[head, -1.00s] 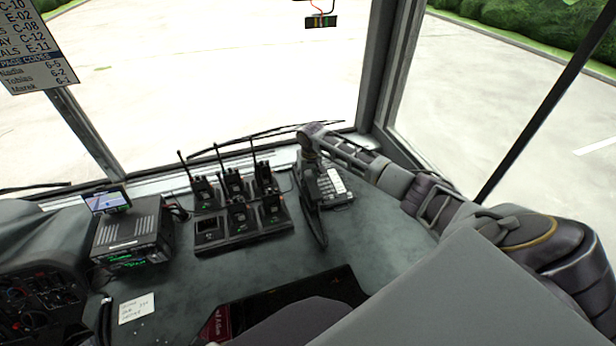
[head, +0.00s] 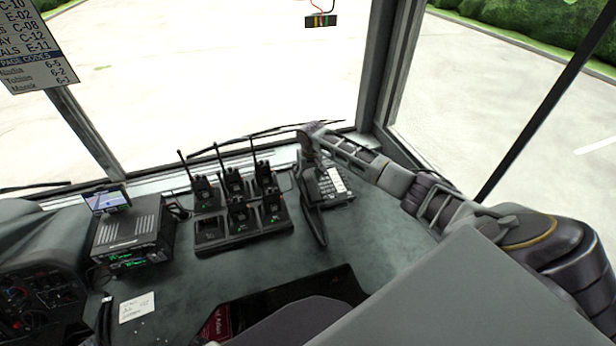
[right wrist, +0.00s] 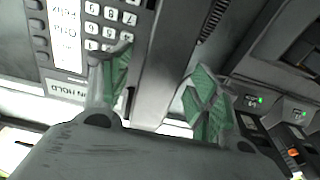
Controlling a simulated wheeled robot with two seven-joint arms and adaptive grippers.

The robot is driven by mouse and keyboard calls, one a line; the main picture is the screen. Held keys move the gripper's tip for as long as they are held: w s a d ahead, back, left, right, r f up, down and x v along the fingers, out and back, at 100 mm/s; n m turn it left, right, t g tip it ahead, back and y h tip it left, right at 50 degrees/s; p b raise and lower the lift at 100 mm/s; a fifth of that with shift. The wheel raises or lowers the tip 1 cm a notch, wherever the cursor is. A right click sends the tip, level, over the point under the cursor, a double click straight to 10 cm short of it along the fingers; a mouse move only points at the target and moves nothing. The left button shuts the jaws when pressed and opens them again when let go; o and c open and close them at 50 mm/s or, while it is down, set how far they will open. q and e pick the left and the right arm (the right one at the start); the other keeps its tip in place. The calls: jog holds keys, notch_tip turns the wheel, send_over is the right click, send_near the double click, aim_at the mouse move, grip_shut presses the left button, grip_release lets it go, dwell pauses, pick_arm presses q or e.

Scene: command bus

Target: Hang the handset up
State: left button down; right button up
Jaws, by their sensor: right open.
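The desk phone (head: 334,186), with a white-keyed keypad, stands on the dashboard near the right windscreen corner. The dark handset (head: 314,222) is long and narrow and lies along the phone's left side, its near end reaching past the phone toward me. My right gripper (head: 309,172) is over its far part. In the right wrist view the grey handset (right wrist: 168,65) runs between the two green-padded fingers of my open right gripper (right wrist: 160,88), beside the keypad (right wrist: 110,22). Whether the handset sits fully in its cradle cannot be told. My left gripper is not in view.
A charger rack (head: 243,241) with several handheld radios stands just left of the phone. A radio unit (head: 128,236) with a small screen (head: 107,200) is further left. A paper note (head: 137,308) lies in front. The dashboard right of the phone is clear.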

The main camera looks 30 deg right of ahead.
notch_tip(320, 180, up, 12)
jog(key=s, duration=0.1)
jog(key=shift+s+a, duration=0.2)
jog(key=shift+s, duration=0.1)
dwell(0.3)
jog(key=shift+f, duration=0.2)
dwell(0.4)
